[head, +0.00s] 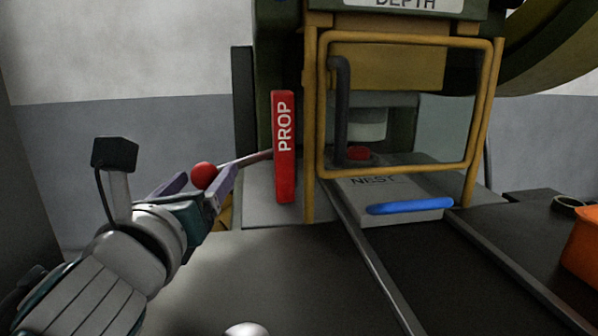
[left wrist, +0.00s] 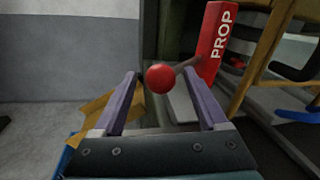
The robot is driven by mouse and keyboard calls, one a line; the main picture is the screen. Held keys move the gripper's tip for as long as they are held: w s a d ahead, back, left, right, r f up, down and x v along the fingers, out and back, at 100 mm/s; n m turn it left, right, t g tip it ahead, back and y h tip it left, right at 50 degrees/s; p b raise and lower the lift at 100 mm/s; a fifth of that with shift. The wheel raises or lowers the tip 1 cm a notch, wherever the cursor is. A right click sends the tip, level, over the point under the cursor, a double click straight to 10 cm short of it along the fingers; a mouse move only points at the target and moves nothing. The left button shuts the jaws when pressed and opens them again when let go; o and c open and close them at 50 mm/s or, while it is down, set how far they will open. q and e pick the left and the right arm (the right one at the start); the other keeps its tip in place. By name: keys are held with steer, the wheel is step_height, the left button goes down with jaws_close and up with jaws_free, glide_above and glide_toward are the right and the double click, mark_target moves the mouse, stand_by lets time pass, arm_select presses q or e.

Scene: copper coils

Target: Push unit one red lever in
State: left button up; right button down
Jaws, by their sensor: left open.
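The red lever knob (head: 203,175) sits on the end of a thin rod that comes out of the machine beside the red PROP bar (head: 284,148). My left gripper (head: 197,183) is open, with its purple fingers around or just short of the knob. In the left wrist view the knob (left wrist: 159,78) shows near the fingertips, between the two fingers and nearer the left one. I cannot tell whether a finger touches it. The PROP bar (left wrist: 215,40) stands behind it at the upper right.
A yellow guard frame (head: 402,172) stands in front of the machine's opening. A NEST slide (head: 400,205) with a blue handle (head: 410,206) lies below it on rails. An orange object (head: 583,245) is at the right edge. The dark table (head: 270,265) in front is mostly clear.

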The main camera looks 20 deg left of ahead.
arm_select(q)
steer(key=shift+s+d, duration=0.1)
steer(key=shift+c, duration=0.5)
jaws_close()
stand_by(0.8)
